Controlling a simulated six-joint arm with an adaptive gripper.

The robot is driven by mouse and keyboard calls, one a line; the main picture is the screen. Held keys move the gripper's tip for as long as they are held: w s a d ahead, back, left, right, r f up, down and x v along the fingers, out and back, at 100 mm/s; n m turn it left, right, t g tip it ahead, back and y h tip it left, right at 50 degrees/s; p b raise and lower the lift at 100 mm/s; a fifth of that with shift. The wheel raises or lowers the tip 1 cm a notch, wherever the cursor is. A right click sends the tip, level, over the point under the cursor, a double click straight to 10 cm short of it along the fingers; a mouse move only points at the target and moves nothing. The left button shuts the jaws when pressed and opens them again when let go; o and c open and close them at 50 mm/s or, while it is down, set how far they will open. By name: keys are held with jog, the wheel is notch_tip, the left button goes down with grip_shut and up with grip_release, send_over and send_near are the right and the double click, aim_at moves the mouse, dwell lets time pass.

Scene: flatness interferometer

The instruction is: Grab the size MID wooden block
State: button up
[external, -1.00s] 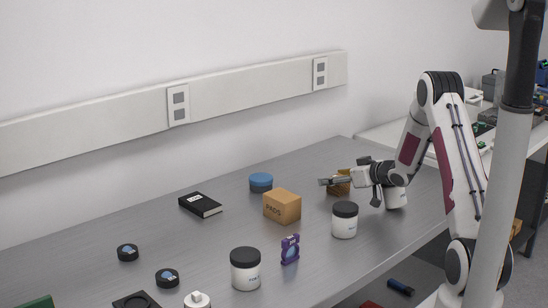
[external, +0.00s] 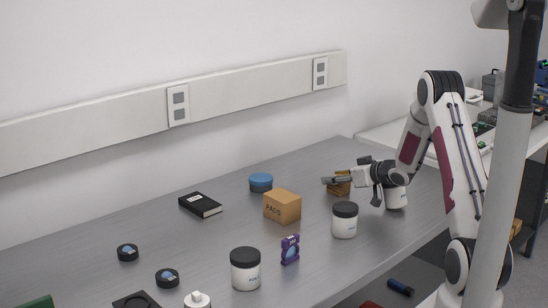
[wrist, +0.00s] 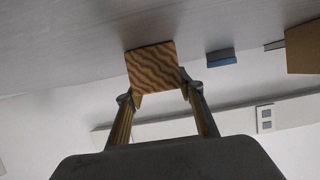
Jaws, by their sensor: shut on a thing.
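A wooden block (wrist: 153,66) with dark wavy grain sits between my gripper's fingers (wrist: 158,93) in the wrist view. The fingers are shut on it from both sides. In the external view the block (external: 341,189) shows partly behind and below my gripper (external: 333,182), near the right part of the grey table. No size marking is readable on it, so I cannot tell from the pictures that it is MID. Whether its underside touches the table is unclear.
A white jar with black lid (external: 344,221) stands in front of the block; another white jar (external: 396,196) stands under my wrist. A cardboard box (external: 282,206), blue round tin (external: 261,182) and purple item (external: 290,249) are to the left.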

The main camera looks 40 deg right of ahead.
jog(key=shift+r, duration=4.75)
